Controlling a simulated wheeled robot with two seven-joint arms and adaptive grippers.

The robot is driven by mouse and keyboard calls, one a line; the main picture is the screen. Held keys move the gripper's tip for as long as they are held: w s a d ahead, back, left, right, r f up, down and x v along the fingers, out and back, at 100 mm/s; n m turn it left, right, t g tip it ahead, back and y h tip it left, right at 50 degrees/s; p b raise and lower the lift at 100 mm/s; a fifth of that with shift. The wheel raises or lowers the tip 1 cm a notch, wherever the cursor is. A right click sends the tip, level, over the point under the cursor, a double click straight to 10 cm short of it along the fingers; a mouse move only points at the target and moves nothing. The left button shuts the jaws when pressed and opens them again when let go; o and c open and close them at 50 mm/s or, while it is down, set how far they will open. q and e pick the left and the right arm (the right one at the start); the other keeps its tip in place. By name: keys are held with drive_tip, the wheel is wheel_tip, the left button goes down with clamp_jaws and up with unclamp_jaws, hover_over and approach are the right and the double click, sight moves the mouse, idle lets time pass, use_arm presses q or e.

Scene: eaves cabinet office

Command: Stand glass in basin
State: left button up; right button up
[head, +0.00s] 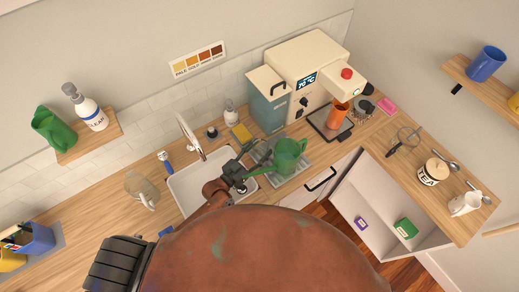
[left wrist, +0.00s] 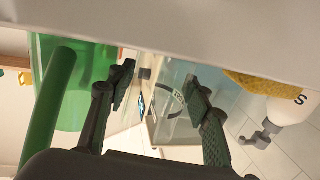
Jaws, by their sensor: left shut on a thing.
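The white basin (head: 182,190) is sunk in the counter below the tap, partly hidden by my left arm. My left gripper (head: 246,168) is over the basin's right side; in the left wrist view its two fingers (left wrist: 162,92) stand apart, closed on a clear, see-through glass (left wrist: 165,108). The glass's outline is faint against the things behind it, and I cannot tell its tilt. In the head view the glass is hard to make out beside the gripper. My right gripper is not in view.
A green jug (head: 288,156) stands on the drainer just right of my left gripper; it shows close in the left wrist view (left wrist: 85,75). The tap (head: 189,135), yellow sponge (head: 241,133) and soap bottle (head: 230,113) are behind. A clear jug (head: 141,187) stands left of the basin.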

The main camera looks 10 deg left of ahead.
use_arm(q)
drive_tip(key=o, duration=1.4)
drive_tip(key=shift+f, duration=0.1)
